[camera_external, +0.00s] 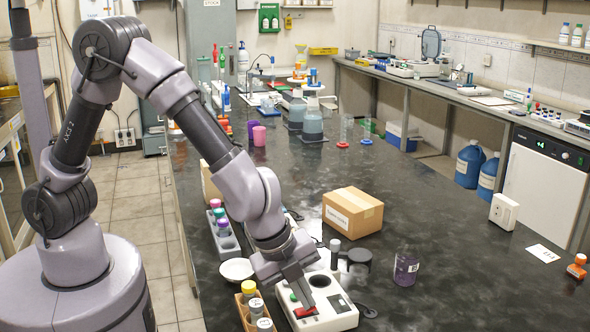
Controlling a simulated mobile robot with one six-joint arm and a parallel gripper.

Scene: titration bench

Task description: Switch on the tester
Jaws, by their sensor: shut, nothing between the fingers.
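The tester (346,316) appears to be the white bench device at the front of the dark bench. Its top carries a green button (293,297), a red switch (306,312) and round dark parts. My gripper (303,306) points down over the left part of the device, with its fingers shut and empty. The fingertips are at or just above the red switch; I cannot tell whether they touch it. The fingers hide part of the switch and of the device's top, so the switch's position cannot be read.
A wooden rack with capped bottles (245,312) stands close left of the device, with a white dish (237,269) behind it. A grey tube rack (229,245) is farther back. A cardboard box (352,213) and a purple-tinted beaker (406,267) stand right.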

